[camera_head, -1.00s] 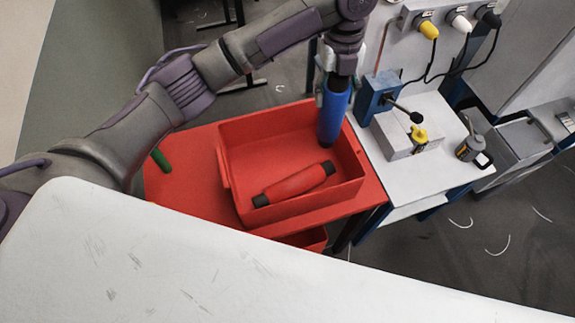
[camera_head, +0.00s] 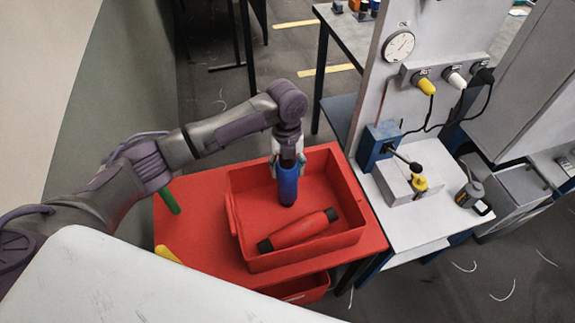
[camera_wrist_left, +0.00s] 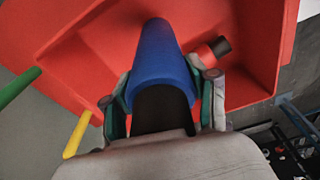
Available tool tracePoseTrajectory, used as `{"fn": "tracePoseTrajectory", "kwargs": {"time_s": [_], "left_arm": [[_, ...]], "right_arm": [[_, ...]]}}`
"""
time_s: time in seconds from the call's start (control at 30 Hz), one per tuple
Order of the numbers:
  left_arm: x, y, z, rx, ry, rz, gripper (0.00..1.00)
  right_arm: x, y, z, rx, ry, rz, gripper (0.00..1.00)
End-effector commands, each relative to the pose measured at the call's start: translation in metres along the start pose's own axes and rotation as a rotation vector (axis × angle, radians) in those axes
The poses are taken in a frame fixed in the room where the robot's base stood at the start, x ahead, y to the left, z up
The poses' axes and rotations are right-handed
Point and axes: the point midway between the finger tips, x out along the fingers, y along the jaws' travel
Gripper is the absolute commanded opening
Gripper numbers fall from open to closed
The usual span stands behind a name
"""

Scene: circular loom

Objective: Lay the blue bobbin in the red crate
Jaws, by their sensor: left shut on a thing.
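The blue bobbin (camera_head: 287,184) hangs upright in my left gripper (camera_head: 287,160), which is shut on its upper end. It is over the inside of the red crate (camera_head: 352,238), in front of the back wall; I cannot tell whether its lower end touches the floor. In the left wrist view the blue bobbin (camera_wrist_left: 162,62) points away from my left gripper (camera_wrist_left: 163,100) toward the crate. A red bobbin (camera_head: 299,231) with black ends lies in the crate, apart from the blue one. My right gripper is not in view.
The crate stands on a red table (camera_head: 185,236). A green rod (camera_head: 168,196) and a yellow rod (camera_head: 168,253) are left of the crate. A white bench (camera_head: 405,225) with a blue device (camera_head: 377,146) stands close on the right. A white surface (camera_head: 110,285) fills the near left.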

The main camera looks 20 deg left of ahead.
Motion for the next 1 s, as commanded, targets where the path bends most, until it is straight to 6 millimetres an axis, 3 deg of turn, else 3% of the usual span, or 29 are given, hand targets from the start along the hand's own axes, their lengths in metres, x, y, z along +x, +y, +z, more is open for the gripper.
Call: {"fn": "tracePoseTrajectory", "kwargs": {"time_s": [0.4,0.43,0.57,1.0], "left_arm": [[0.0075,-0.0004,0.0012,0.000,-0.002,0.000,0.00],[0.0081,-0.0002,0.0012,0.000,-0.001,0.000,0.60],[0.0075,-0.0002,0.0011,0.000,-0.001,0.000,0.82],[-0.0001,-0.0007,0.0013,0.001,-0.003,-0.002,0.83]], "right_arm": [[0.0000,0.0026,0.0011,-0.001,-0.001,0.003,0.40],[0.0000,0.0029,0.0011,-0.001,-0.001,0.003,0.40],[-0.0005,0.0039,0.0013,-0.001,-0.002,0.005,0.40],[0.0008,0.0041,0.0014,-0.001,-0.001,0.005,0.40]]}}
